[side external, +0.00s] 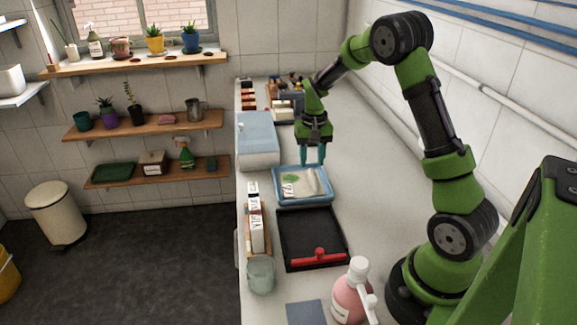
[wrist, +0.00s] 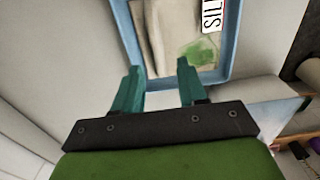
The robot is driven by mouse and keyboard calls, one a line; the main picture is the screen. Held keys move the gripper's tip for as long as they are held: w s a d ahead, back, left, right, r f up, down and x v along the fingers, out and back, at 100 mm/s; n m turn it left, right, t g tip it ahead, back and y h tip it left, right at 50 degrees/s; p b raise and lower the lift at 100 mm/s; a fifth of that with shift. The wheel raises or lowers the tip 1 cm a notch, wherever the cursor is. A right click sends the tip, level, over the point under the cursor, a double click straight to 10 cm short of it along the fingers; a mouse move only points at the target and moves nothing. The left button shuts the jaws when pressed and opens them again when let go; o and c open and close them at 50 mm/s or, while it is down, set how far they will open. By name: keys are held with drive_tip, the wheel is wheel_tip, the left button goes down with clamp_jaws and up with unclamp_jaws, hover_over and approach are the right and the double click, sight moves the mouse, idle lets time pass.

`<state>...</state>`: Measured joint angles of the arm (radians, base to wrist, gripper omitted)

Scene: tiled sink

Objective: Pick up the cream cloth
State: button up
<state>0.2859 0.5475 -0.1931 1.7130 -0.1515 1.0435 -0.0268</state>
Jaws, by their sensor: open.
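The cream cloth (side external: 309,183) lies in a shallow blue tray (side external: 303,201) on the counter. Next to it in the tray are a green patch (side external: 290,179) and a white label with dark letters. In the wrist view the cloth (wrist: 172,25) is at the top, inside the blue rim (wrist: 129,40), with the green patch and label to its right. My gripper (side external: 313,160) points down over the tray's far edge, with its two teal fingers apart. In the wrist view my gripper (wrist: 160,66) has nothing between its fingers.
A black tray (side external: 305,232) with a red-handled tool (side external: 318,255) is on the near side of the blue tray. A pale blue box (side external: 257,140) stands to the left. White cartons (side external: 254,220), a glass (side external: 261,275) and a pink bottle (side external: 352,293) are nearer. Counter to the right is clear.

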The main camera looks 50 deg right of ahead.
sight(312, 172)
drive_tip(key=shift+s+f, duration=0.2)
drive_tip(key=shift+f, duration=1.95)
drive_tip(key=shift+f, duration=0.15)
clamp_jaws()
